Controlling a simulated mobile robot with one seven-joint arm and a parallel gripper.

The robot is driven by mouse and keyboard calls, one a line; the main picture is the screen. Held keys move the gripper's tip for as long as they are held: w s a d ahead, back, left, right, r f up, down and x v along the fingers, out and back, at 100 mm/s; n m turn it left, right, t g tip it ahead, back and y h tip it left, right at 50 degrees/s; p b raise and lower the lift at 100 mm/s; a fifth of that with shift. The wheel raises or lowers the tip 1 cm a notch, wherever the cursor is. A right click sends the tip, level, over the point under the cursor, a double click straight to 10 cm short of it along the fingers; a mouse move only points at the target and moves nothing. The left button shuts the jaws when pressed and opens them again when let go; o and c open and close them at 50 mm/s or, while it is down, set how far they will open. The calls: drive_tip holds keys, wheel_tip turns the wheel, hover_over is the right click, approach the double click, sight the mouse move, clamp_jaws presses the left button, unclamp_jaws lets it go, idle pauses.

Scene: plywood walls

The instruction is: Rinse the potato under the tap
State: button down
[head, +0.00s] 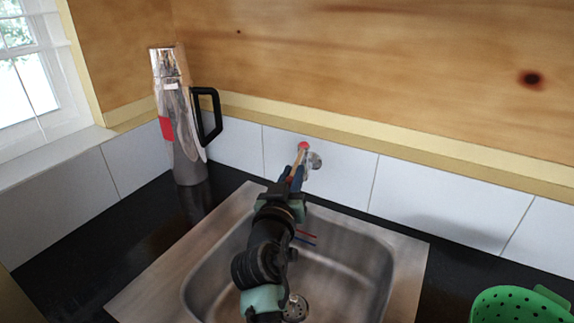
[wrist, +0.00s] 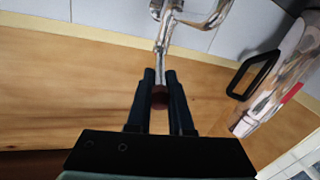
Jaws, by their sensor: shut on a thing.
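The chrome tap (head: 315,160) is mounted on the white tiles behind the sink, with a small red spot above it. In the wrist view the tap (wrist: 205,20) is at the top, with a thin chrome lever (wrist: 163,45) reaching toward my fingers. My gripper (head: 293,172) is at the tap. In the wrist view my gripper (wrist: 160,80) is shut on a small dark reddish-brown piece (wrist: 159,97), which looks like the lever's end. I see no clear potato. My arm hides part of the steel sink (head: 345,245). I cannot make out running water.
A tall metal jug (head: 178,130) with a black handle stands on the dark counter at the back left; it also shows in the wrist view (wrist: 285,75). A green colander (head: 520,305) is at the lower right. The wall and window (head: 30,75) bound the left.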

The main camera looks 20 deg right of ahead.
drive_tip(key=shift+f, duration=0.15)
drive_tip(key=c, duration=0.8)
unclamp_jaws()
drive_tip(key=b+v, duration=0.1)
drive_tip(key=v, duration=1.2)
